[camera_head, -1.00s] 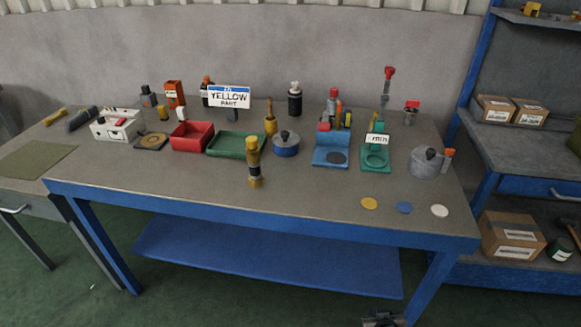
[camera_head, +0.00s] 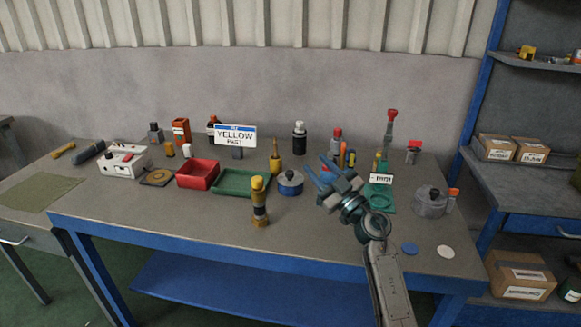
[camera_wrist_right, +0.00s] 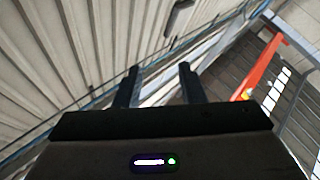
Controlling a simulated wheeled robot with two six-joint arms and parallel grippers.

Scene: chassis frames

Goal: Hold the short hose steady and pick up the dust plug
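A short upright piece (camera_head: 260,212) with a dark middle, a brass-coloured base and a yellow top (camera_head: 258,184) stands near the front edge of the table. It looks like the short hose with the dust plug on its top, though I cannot be sure at this size. My right gripper (camera_head: 316,169) is open and empty, raised over the table to the right of this piece and apart from it. The right wrist view shows its two fingers (camera_wrist_right: 160,84) apart with nothing between them. My left gripper is in no view.
Behind the piece are a red tray (camera_head: 198,175), a green tray (camera_head: 240,182) and a blue lidded pot (camera_head: 290,183). A grey pot (camera_head: 430,202) is at the right. The table front left of the piece is clear.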

